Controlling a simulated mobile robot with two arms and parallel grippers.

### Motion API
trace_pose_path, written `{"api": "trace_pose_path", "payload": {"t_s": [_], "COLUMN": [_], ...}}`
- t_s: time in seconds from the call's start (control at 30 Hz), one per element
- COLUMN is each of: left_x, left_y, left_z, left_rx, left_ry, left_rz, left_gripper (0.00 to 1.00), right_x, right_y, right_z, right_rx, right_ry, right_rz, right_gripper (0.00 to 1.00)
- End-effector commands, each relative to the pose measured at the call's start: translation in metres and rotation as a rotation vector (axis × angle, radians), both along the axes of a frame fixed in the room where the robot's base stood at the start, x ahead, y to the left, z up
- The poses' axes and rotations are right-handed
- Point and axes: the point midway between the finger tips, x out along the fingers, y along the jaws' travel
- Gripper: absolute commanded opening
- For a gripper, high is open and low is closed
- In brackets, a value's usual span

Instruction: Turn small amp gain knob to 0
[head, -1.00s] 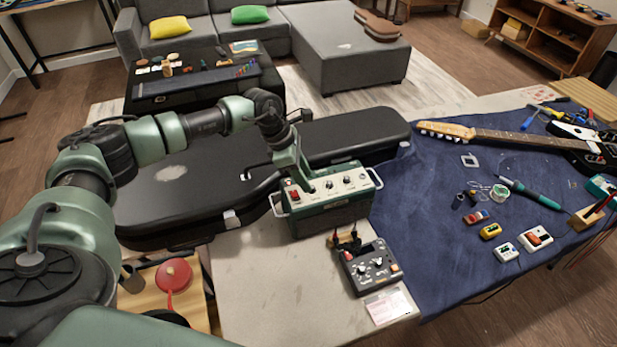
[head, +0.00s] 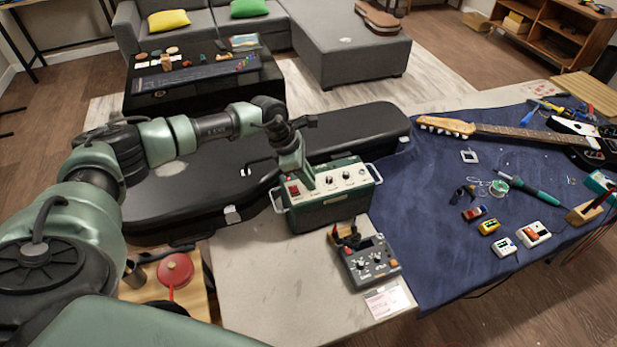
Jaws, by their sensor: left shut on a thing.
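The small amp (head: 335,211) is a dark green box with a cream control panel on top and light side handles. It stands on the pale worktop, against the guitar case. My left gripper (head: 311,187) reaches down onto the panel just right of the red switch. It is shut on a knob there, which the fingers hide. The knob's pointer and panel labels cannot be read. My right gripper is not in view.
A black guitar case (head: 180,196) lies behind the amp. A grey pedal-like box (head: 370,263) sits close in front of it, with a paper card (head: 388,302) beside it. A blue cloth (head: 425,220) to the right holds a guitar (head: 500,131) and small tools.

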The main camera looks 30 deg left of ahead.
Motion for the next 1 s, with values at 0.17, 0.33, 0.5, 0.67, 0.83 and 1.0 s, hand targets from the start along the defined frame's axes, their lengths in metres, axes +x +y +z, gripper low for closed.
{"api": "trace_pose_path", "payload": {"t_s": [0.17, 0.33, 0.5, 0.67, 0.83, 1.0], "left_x": [-0.001, -0.002, -0.003, -0.003, -0.004, -0.004], "left_y": [0.000, -0.001, -0.002, -0.003, -0.005, -0.006], "left_z": [0.001, 0.002, 0.001, 0.000, -0.001, -0.002], "left_rx": [0.001, 0.001, 0.000, 0.001, 0.000, -0.002], "left_ry": [-0.001, -0.001, -0.001, -0.003, -0.003, -0.004], "left_rz": [0.062, 0.177, 0.327, 0.479, 0.641, 0.803], "left_gripper": [0.00, 0.00, 0.00, 0.00, 0.00, 0.00], "right_x": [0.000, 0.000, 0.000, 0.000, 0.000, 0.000], "right_y": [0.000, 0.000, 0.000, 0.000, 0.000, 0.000], "right_z": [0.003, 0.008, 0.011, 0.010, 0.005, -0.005], "right_rx": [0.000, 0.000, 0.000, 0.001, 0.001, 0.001], "right_ry": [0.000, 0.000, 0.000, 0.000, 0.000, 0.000], "right_rz": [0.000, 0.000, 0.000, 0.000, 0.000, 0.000], "right_gripper": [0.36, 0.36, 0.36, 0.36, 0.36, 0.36]}}
